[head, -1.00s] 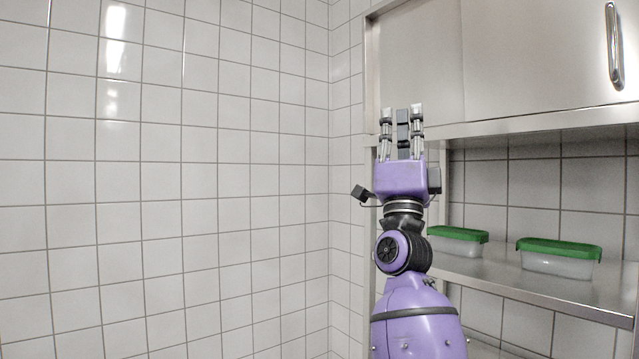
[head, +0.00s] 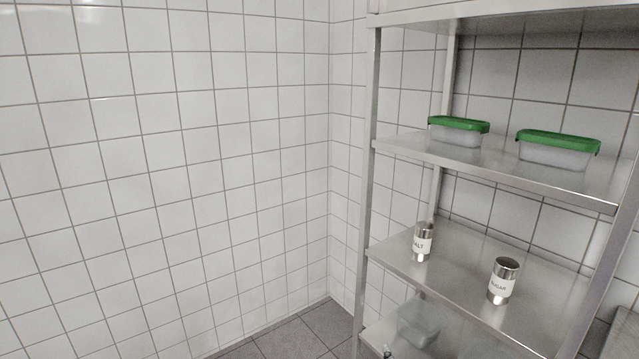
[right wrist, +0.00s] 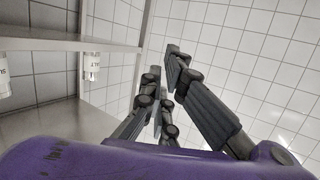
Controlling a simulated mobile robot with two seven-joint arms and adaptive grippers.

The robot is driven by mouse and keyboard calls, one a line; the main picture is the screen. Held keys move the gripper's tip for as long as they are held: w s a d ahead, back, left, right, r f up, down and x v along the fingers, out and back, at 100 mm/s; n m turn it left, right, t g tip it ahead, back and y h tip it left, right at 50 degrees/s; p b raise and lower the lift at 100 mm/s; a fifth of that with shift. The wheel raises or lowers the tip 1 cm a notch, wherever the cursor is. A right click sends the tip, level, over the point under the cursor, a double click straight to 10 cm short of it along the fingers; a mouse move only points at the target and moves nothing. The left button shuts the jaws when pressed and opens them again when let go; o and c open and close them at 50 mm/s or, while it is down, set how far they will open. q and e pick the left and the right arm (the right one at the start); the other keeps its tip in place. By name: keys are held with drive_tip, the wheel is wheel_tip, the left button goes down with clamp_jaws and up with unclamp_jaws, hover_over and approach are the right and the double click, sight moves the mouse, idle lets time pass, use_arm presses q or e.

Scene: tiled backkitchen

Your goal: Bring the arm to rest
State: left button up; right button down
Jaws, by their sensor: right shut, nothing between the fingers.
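My right gripper (right wrist: 163,75) shows in the right wrist view, with its dark fingers drawn together and nothing between them. Its purple housing fills the bottom of that view. The metal shelf unit stands beyond the fingers to the left, and the gripper appears apart from it. In the head view no whole gripper shows; a small dark shape at the bottom edge, by the lowest shelf, is too small to tell. My left gripper is in neither view.
The metal shelf unit (head: 372,190) holds two green-lidded boxes (head: 458,130) (head: 558,149), a salt can (head: 422,242) and a sugar can (head: 503,281). Clear containers (head: 420,325) sit on the lowest visible shelf. The tiled wall (head: 180,180) and floor (head: 295,342) at left look clear.

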drive_tip(key=s+d+f+g, duration=0.1)
drive_tip(key=s+f+g, duration=0.1)
drive_tip(key=s+f, duration=0.5)
drive_tip(key=s+d+f+g+h, duration=0.1)
drive_tip(key=s+f, duration=0.6)
drive_tip(key=s, duration=0.7)
drive_tip(key=s+d+f+m+g, duration=0.1)
drive_tip(key=s+f+g, duration=0.2)
drive_tip(key=s+f, duration=0.4)
drive_tip(key=s, duration=0.4)
drive_tip(key=shift+d+f, duration=0.15)
drive_tip(key=shift+d, duration=0.15)
